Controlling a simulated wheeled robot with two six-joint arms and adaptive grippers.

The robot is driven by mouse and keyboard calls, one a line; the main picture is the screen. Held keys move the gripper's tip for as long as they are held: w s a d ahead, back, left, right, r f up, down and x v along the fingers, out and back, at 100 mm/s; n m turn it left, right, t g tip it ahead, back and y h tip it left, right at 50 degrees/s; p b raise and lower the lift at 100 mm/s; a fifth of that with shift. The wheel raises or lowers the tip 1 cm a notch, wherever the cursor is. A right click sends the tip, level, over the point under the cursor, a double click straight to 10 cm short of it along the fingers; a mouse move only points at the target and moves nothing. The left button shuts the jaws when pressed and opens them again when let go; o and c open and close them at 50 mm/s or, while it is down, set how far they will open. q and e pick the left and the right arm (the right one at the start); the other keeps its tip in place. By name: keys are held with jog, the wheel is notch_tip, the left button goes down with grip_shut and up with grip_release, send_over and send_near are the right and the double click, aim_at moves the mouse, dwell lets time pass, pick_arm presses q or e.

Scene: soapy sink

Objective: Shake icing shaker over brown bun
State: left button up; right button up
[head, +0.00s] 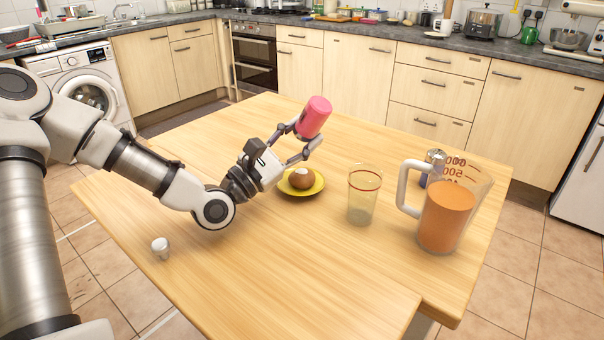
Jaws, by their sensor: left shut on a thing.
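My left gripper (298,138) is shut on a pink shaker (313,117) and holds it tilted in the air above the table. The brown bun (302,179) sits on a small yellow plate (287,188) below and slightly left of the shaker. The bun has a pale patch on its top. The shaker's lower end is partly hidden by the gripper fingers. My right gripper is not in view.
A clear glass (362,196) with a red band stands right of the plate. A measuring jug (447,212) of orange liquid and a dark silver-topped container (433,165) stand further right. A small white shaker-like item (160,247) is at the front left. The wooden table's front middle is clear.

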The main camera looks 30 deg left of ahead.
pick_arm(q)
notch_tip(320, 180, down, 2)
jog(key=shift+f, duration=0.2)
jog(key=shift+w+r, duration=0.1)
jog(key=shift+r, duration=0.35)
notch_tip(320, 180, up, 3)
jog(key=p, duration=0.3)
jog(key=shift+r, duration=0.2)
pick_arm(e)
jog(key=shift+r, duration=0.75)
pick_arm(q)
jog(key=shift+f, duration=0.1)
